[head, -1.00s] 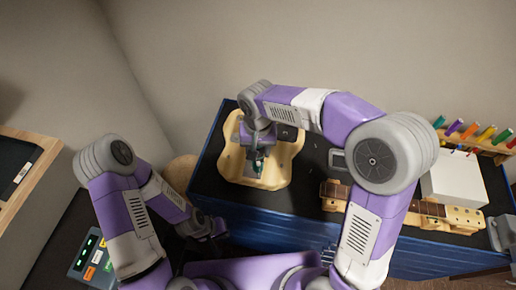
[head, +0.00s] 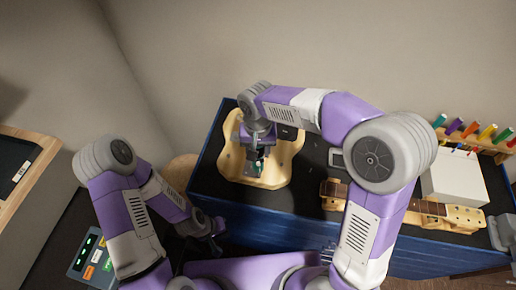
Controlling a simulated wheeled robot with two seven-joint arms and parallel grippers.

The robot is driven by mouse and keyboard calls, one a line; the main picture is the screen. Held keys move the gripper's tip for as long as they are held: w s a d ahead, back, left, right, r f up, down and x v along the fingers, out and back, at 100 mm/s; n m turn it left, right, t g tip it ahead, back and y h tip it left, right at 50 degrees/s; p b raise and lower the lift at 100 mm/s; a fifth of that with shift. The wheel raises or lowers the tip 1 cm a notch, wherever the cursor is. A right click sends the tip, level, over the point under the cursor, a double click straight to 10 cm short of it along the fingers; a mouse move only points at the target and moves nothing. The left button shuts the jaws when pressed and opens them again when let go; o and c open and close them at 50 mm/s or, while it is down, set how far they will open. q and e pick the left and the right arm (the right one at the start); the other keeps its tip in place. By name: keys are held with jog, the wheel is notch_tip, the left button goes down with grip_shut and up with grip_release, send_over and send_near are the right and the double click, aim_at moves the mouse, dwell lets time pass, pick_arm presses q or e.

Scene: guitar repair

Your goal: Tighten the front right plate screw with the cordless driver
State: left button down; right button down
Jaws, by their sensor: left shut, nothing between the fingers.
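The pale wooden guitar body (head: 279,172) lies on the dark top of the blue workbench. My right gripper (head: 257,158) points down over the middle of the body. It is closed around the cordless driver (head: 259,164), a small dark and teal-green shape largely hidden by the wrist. The driver's tip is over the lower middle of the body; I cannot tell whether it touches a screw. The plate and its screws are hidden or too small to make out. My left gripper (head: 212,229) is shut and empty, low in front of the bench's left corner.
A guitar neck (head: 452,214) lies on the bench at right, partly behind my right arm. A white box (head: 453,178) and a wooden rack (head: 488,143) of coloured tools stand at the right. A device with lit buttons (head: 92,257) sits at lower left.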

dwell(0.5)
jog(key=shift+r+p, duration=0.35)
jog(key=shift+p, duration=0.05)
jog(key=shift+r, duration=0.15)
